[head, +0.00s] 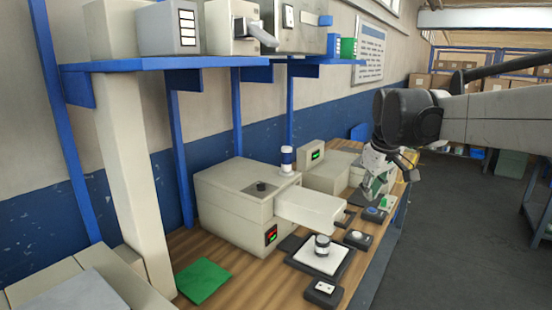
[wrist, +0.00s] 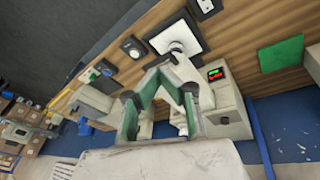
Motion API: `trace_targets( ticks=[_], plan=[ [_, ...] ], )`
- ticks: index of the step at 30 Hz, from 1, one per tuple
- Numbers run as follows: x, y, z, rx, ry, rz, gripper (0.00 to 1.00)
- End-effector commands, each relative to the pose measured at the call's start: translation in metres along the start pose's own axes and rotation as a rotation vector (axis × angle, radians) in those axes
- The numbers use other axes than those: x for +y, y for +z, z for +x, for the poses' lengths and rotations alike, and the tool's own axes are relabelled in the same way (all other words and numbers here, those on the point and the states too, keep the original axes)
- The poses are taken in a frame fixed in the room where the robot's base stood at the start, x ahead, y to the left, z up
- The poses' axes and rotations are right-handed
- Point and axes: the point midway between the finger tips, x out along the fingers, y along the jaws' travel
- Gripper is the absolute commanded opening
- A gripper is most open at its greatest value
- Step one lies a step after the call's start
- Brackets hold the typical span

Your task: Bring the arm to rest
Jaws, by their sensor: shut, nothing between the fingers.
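My gripper (head: 372,196) hangs from the end of my dark-jointed arm at the right of the head view, above the far part of the wooden bench. It is shut and empty. In the wrist view its green-padded fingers (wrist: 160,68) meet at the tips, with the flow wrapper behind them. The wrapper (head: 240,205) is a beige box with a red-lit display and an arm-like housing (head: 310,210) reaching to the right. A black-framed white plate (head: 310,256) with a round knob lies in front of that housing.
The bench (head: 230,285) also carries a green mat (head: 203,281) and small black control boxes (head: 324,292). A blue shelf (head: 165,63) with grey boxes runs above along the wall. Open grey floor (head: 450,240) lies to the right of the bench.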

Motion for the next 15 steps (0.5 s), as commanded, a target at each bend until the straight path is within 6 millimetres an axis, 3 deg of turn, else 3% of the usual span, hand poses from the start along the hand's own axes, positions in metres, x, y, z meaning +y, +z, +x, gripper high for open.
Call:
trace_targets(
  ticks=[6, 15],
  plan=[
    [-0.039, 0.051, -0.021, 0.057, 0.025, 0.096, 0.00],
    [-0.091, 0.124, -0.030, 0.141, 0.047, 0.233, 0.00]
  ],
)
